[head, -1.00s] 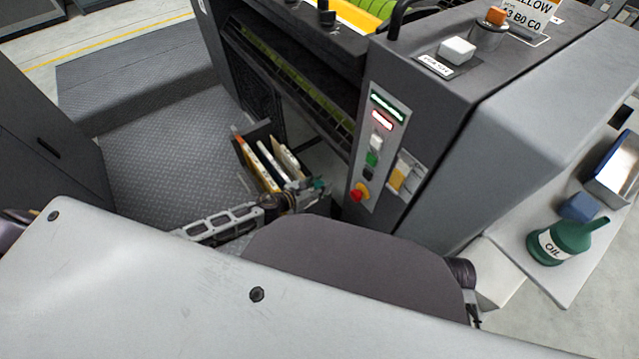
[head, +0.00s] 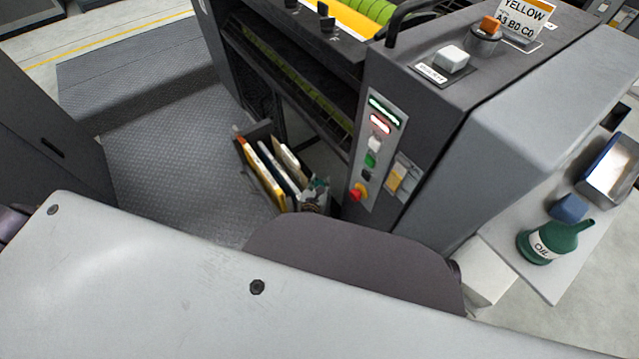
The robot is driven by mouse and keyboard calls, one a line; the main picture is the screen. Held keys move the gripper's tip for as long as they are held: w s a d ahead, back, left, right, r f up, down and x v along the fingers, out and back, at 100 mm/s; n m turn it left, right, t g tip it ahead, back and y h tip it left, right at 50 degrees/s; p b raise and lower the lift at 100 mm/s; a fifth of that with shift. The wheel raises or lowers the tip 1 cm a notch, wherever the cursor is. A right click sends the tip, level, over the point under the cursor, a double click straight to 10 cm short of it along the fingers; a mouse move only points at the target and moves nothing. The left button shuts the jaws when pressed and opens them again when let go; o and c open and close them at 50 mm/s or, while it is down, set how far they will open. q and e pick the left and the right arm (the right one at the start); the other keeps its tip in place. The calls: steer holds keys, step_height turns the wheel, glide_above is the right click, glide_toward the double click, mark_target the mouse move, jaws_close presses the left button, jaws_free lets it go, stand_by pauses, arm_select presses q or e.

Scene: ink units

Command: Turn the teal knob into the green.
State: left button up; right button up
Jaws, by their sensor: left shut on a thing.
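My left gripper (head: 316,195) shows only as a small grey shape at the right end of the dark bin, low beside the press's control panel. A small bit of teal shows at its tip, and I take this for the teal knob (head: 321,183). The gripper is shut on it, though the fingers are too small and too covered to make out. My own body hides the rest of that arm. The knob's pointer and the green zone cannot be made out. My right gripper is not in view.
The control panel (head: 384,112) with lit displays and buttons is on the grey press, just right of the gripper. The dark bin (head: 258,133) holds several upright boards. A green oil can (head: 545,243) stands on a side table at right. The ribbed floor is clear.

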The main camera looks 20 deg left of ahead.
mark_target(319, 184)
arm_select(q)
steer(key=shift+n+y, duration=0.3)
steer(key=o, duration=1)
steer(key=shift+o, duration=0.2)
steer(key=shift+r, duration=0.15)
steer(key=shift+r, duration=4.85)
